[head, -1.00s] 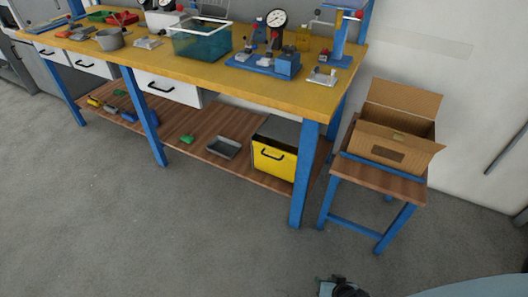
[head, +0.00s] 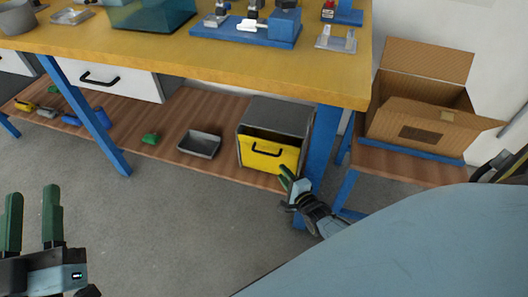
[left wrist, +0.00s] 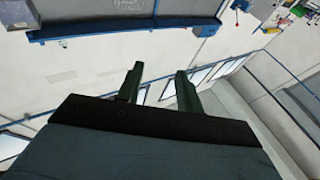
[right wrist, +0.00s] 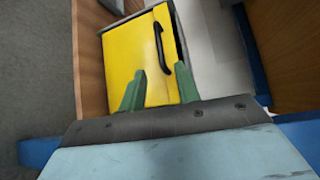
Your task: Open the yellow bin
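The yellow bin (head: 258,160) is a grey box with a yellow front and a black handle (head: 267,152). It stands on the wooden lower shelf, beside the blue bench leg. A dark strip shows above the yellow front. My right gripper (head: 287,178) is at the front's lower right corner in the head view. In the right wrist view the right gripper (right wrist: 160,70) is open, fingers apart, facing the yellow front (right wrist: 125,60); the handle (right wrist: 160,45) lies ahead, roughly in line with the gap. I cannot tell whether they touch. My left gripper (head: 32,215) is open and empty, away from the bin.
The blue bench leg (head: 322,150) stands right of the bin, close to my right gripper. A grey tray (head: 199,144) and a green part (head: 150,139) lie on the shelf to the left. A cardboard box (head: 420,130) stands on a small table at right. The floor in front is clear.

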